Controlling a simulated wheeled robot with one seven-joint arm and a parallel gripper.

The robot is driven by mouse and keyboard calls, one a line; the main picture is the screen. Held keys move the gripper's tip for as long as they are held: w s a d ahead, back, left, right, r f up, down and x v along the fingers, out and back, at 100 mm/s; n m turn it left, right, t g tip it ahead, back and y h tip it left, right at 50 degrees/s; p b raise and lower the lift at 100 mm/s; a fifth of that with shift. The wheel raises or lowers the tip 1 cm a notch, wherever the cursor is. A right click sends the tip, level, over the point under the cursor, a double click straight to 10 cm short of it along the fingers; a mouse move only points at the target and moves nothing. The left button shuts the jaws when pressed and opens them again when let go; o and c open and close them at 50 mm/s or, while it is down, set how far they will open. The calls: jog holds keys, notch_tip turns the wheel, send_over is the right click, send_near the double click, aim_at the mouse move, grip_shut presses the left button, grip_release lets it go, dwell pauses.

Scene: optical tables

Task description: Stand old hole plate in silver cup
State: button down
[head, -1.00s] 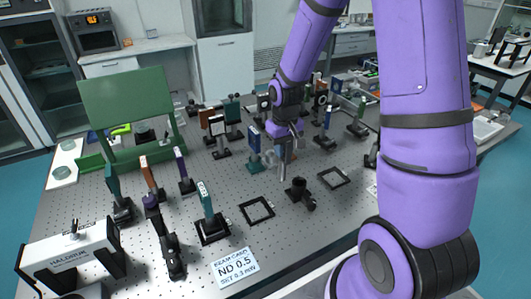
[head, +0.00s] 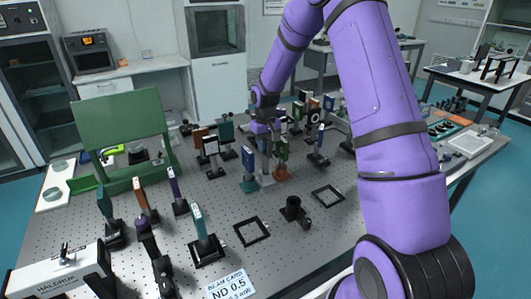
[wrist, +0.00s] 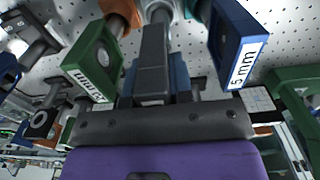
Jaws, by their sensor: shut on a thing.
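My gripper (head: 264,137) is shut above the silver cup (head: 265,181), with a narrow grey piece upright below it. In the wrist view, a dark finger (wrist: 152,65) reaches toward the silver cup (wrist: 158,8). Blue parts of the held hole plate (wrist: 180,76) show beside that finger; most of the plate is hidden. Its lower end is at or just over the cup; I cannot tell whether it is seated. The gripper also shows at the bottom of the wrist view.
Close on either side stand a blue 5 mm plate (wrist: 240,45) in a teal cup and a green 12 mm plate (wrist: 92,60) in an orange cup. A black holder (head: 293,210) and flat black frames (head: 252,231) lie nearer. Several optics crowd the far side.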

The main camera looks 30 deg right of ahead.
jog(key=shift+f, duration=1.8)
jog(key=c, duration=1)
grip_release()
